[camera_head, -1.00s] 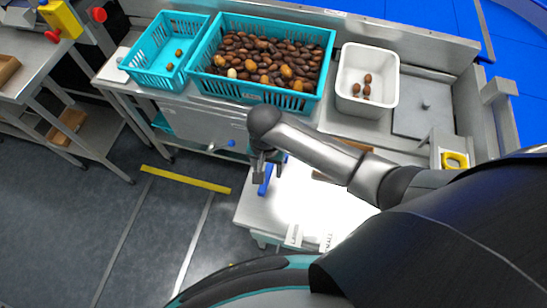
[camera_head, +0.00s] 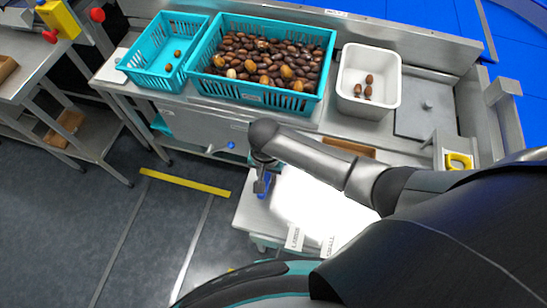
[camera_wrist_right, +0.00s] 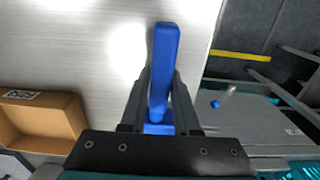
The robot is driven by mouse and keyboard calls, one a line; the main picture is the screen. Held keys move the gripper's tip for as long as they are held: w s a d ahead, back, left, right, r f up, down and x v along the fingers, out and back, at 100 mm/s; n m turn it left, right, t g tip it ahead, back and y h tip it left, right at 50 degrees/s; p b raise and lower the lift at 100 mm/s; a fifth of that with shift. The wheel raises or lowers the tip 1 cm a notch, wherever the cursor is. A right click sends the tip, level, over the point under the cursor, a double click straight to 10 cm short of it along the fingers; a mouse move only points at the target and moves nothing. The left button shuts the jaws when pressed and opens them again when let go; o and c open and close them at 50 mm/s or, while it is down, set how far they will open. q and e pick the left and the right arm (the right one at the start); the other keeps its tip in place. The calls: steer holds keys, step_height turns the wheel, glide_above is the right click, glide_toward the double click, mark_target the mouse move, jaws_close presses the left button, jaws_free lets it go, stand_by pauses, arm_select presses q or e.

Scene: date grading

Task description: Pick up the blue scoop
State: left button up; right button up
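The blue scoop (camera_head: 264,187) is at the left edge of the bright steel side table. In the right wrist view its blue handle (camera_wrist_right: 164,55) points up the picture between my two fingers. My right gripper (camera_head: 262,177) is down at the scoop, and in the wrist view its fingers (camera_wrist_right: 160,95) flank the handle closely on both sides. Whether they press on it I cannot tell. The scoop's lower part is mostly hidden by the gripper. My left gripper is not in view.
A teal crate of dates (camera_head: 318,100), a nearly empty teal crate (camera_head: 140,72) and a white bin (camera_head: 393,75) with a few dates stand on the bench behind. A brown box (camera_wrist_right: 75,115) lies beside the scoop. A yellow strip (camera_head: 185,181) marks the floor.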

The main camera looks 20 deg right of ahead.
jaws_close()
stand_by(0.9)
